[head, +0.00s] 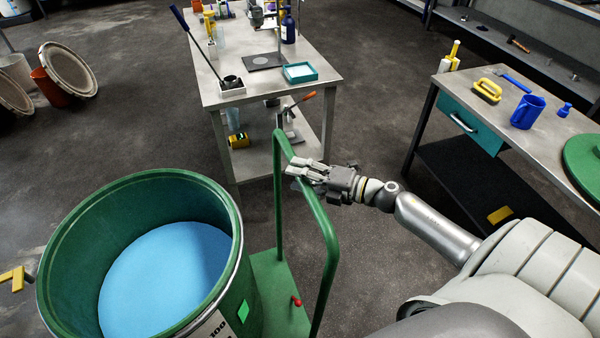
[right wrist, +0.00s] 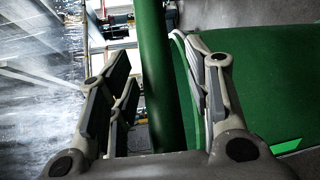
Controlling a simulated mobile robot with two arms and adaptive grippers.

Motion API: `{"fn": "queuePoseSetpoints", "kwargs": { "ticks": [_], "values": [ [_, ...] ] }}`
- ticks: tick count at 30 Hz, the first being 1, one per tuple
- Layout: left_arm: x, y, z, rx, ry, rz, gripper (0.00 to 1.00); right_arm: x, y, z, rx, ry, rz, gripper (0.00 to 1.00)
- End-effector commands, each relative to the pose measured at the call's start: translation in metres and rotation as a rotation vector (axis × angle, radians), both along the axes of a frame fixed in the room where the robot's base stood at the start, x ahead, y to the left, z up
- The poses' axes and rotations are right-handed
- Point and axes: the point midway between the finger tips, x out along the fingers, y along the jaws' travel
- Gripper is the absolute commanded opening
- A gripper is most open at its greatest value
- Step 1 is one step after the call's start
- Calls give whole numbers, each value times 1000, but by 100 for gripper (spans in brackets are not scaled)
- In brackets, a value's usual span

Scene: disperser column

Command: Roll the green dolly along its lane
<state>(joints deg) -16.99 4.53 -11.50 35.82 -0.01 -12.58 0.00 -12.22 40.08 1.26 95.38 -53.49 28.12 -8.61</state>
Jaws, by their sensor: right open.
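The green dolly (head: 275,285) has an upright green tube handle (head: 299,197) and carries a large green drum (head: 230,285) filled with light blue material (head: 165,275). A small red knob (head: 296,301) sits on the dolly's deck. My right gripper (head: 298,172) is at the handle's top bar, coming in from the right. In the right wrist view, the handle (right wrist: 155,70) passes between the open fingers (right wrist: 160,95), with visible gaps on both sides. The dolly's wheels are hidden.
A grey workbench (head: 225,90) with a teal tray (head: 299,72) stands beyond the handle. A second bench (head: 470,80) with a blue mug (head: 527,112) stands at the right. Lids (head: 68,68) and a bucket (head: 48,85) lie at far left. Dark floor (head: 130,130) is clear between.

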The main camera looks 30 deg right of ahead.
Motion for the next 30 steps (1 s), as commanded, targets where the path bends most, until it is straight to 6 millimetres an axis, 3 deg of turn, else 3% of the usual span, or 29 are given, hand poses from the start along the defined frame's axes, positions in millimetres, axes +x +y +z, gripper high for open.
{"fn": "queuePoseSetpoints", "kwargs": {
  "ticks": [11, 21, 30],
  "values": [
    [-5, 2, 0, 3, 8, 0, 40, 3, 2, -1, 0, 1, 1, 45],
    [-6, 2, 0, 3, 10, 0, 40, 2, 2, -1, 0, 0, 1, 1],
    [-6, 2, 0, 3, 11, 0, 40, 2, 2, -1, 0, 1, 1, 0]
  ]
}}
